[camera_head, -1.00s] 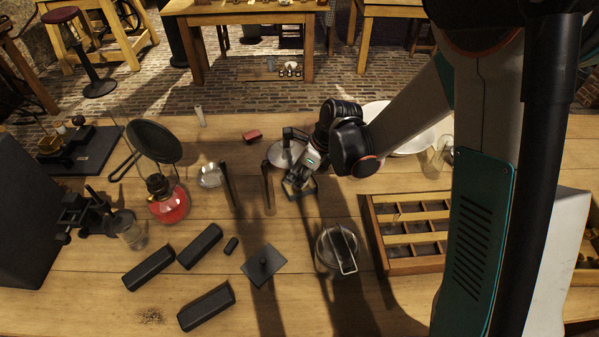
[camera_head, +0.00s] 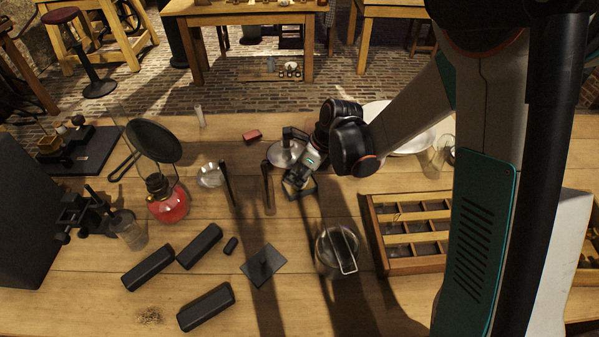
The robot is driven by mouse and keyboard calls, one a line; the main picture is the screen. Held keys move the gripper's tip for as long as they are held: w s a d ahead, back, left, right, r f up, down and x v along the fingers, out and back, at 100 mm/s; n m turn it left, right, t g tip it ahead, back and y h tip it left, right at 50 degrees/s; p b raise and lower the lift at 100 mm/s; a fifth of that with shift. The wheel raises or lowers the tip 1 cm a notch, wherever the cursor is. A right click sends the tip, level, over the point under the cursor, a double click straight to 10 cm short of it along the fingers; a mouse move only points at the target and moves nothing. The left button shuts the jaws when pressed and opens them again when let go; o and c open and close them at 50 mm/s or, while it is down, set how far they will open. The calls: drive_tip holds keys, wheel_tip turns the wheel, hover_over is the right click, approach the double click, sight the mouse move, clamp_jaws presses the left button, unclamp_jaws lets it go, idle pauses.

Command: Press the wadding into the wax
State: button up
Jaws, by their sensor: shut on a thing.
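My gripper (camera_head: 294,184) is pointed down over the middle of the table, close above or at a small dark-edged square item (camera_head: 314,190). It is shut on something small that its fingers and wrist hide. I cannot make out wadding or wax in its jaws or beneath it. A small brown fibrous tuft (camera_head: 150,316) lies at the table's front left; I cannot tell whether it is wadding. A reddish block (camera_head: 252,136) lies behind and left of my gripper; I cannot tell whether it is wax.
A glass jar with a wire handle (camera_head: 340,250) and a compartmented wooden tray (camera_head: 412,268) stand in front and right. A red lamp (camera_head: 168,204) stands left.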

idle(0.3)
drive_tip(key=shift+r+p, duration=2.3)
drive_tip(key=shift+r, duration=1.15)
drive_tip(key=shift+r, duration=0.1)
